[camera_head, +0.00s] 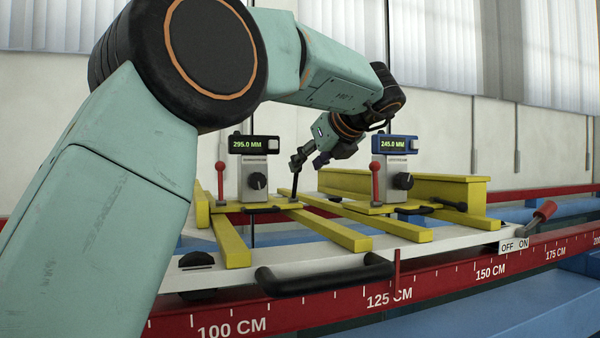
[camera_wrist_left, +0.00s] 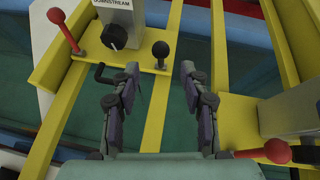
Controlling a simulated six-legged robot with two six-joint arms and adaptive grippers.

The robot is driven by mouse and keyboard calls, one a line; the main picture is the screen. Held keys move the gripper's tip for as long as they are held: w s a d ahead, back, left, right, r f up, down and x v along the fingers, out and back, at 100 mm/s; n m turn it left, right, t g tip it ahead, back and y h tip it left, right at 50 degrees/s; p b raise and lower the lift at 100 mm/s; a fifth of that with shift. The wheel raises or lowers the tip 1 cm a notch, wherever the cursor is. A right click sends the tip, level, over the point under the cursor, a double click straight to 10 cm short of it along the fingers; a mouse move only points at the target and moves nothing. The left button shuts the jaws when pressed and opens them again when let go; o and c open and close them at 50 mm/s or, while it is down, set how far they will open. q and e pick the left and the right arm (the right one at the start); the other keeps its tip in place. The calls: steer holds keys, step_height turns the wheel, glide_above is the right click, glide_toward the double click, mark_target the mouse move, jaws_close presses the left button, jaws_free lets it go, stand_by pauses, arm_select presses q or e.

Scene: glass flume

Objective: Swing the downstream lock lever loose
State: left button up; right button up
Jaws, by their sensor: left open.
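The downstream gauge carriage, labelled in the left wrist view (camera_wrist_left: 112,18), appears to be the left one in the head view (camera_head: 253,178), reading 295.0 MM. On its yellow plate stand a red-balled lever (camera_wrist_left: 63,30) at left and a black-balled lever (camera_wrist_left: 160,51) at right. Neither is marked as the lock lever. The black-balled lever also shows in the head view (camera_head: 295,178), upright. My left gripper (camera_wrist_left: 160,72) is open and empty, with the black-balled lever in line with the gap beyond its fingertips. In the head view, my left gripper (camera_head: 304,160) is beside that lever; contact cannot be told.
A second gauge carriage (camera_head: 398,172), reading 245.0 MM, stands to the right, with its own red lever (camera_head: 375,183). Yellow rails (camera_head: 340,230) run below both. A red scale rail (camera_head: 340,308) and a red-handled OFF/ON lever (camera_head: 543,211) lie in front.

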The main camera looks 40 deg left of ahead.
arm_select(q)
steer(key=v, duration=0.5)
steer(key=shift+d+r, duration=0.15)
steer(key=shift+s+d, duration=0.1)
steer(key=shift+s, duration=0.1)
steer(key=shift+w, duration=0.15)
